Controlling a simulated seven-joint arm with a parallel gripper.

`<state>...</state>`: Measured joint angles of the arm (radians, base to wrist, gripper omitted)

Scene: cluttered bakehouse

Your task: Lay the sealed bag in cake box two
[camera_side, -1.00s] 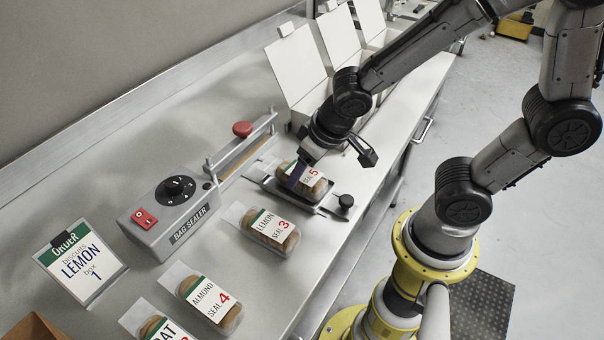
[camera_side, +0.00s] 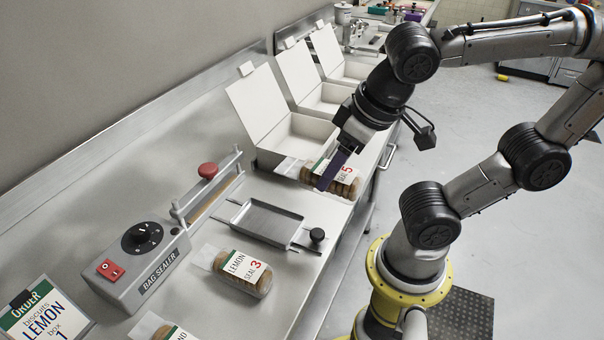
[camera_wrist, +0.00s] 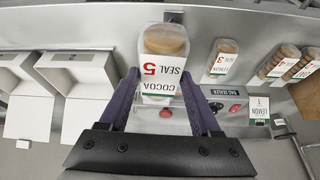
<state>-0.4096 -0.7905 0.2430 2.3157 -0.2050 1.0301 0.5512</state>
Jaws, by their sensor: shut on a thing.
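My gripper (camera_side: 330,172) is shut on a clear bag of brown biscuits (camera_side: 346,184), labelled COCOA SEAL 5. It holds the bag above the bench, by the front of the nearest box. In the wrist view the bag (camera_wrist: 165,43) sits between the purple fingers (camera_wrist: 160,85). Three open white boxes stand in a row with lids raised: nearest (camera_side: 254,105), middle (camera_side: 299,73) and far (camera_side: 328,50). The nearest box looks empty; the arm partly hides the others. Whether the bag is sealed I cannot tell.
An empty metal tray (camera_side: 262,222) with a black knob lies before the bag sealer (camera_side: 135,262). A LEMON SEAL 3 bag (camera_side: 240,272) lies in front of the sealer. An order card (camera_side: 42,318) reads LEMON, box 1. More bags show in the wrist view (camera_wrist: 222,58).

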